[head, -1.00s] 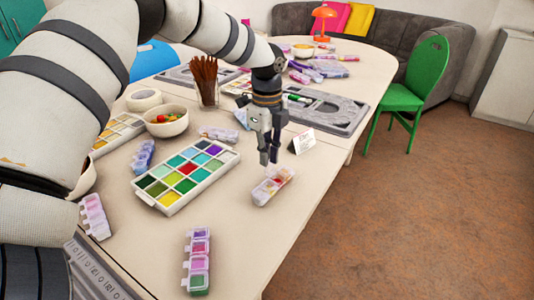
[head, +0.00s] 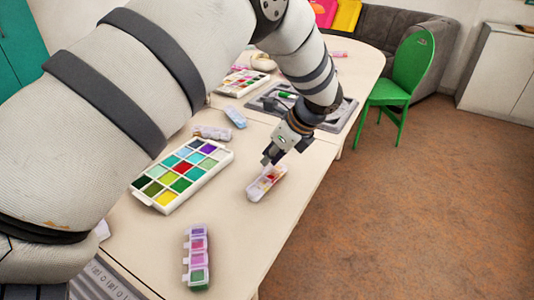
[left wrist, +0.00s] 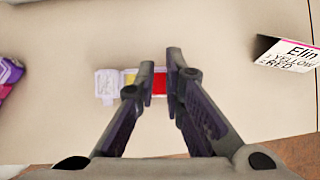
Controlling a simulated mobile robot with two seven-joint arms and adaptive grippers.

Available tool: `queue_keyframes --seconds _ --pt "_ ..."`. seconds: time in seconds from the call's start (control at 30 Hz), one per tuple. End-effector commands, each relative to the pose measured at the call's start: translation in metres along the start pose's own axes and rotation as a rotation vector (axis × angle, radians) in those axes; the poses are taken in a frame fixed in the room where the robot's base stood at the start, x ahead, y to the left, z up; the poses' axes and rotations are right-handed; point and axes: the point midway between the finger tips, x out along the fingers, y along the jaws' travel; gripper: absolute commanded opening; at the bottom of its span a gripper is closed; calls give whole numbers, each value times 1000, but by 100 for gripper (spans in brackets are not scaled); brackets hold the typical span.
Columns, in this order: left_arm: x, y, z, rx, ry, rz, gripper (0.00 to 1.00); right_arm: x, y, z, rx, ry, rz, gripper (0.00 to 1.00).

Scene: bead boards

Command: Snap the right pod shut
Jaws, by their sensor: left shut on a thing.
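The right pod (head: 262,186) is a clear, pale bead strip with red and yellow compartments, lying near the table's right edge. In the left wrist view, the pod (left wrist: 130,78) shows yellow and red cells and a whitish flap at its left end. My left gripper (head: 271,163) is tilted down at the pod's far end. In the wrist view its fingers (left wrist: 161,68) are close together over the red cell, shut on the pod. The fingers hide part of the pod, so I cannot tell each lid's state. My right gripper is not in view.
A bead palette (head: 183,175) lies left of the pod, and another pod (head: 197,257) lies at the front. A name card (left wrist: 287,53) stands to the right in the wrist view. A grey board (head: 333,118) lies behind. Bare table surrounds the pod.

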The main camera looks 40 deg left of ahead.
Motion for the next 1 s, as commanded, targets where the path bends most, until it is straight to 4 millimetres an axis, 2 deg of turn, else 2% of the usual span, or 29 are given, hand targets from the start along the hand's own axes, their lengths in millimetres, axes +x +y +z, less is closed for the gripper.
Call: queue_keyframes --seconds 0.3,0.7,0.73,0.8,0.83,1.0 --pt "1 1 -6 1 -78 4 0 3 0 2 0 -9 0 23" --pt "1 1 -7 1 -82 5 0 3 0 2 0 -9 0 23" --pt "1 1 -7 1 -82 5 12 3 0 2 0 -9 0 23" --pt "1 1 -7 1 -82 5 28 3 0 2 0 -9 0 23" --pt "1 1 -7 1 -82 5 31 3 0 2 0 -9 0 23" --pt "0 1 -6 1 -83 4 31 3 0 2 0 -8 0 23"
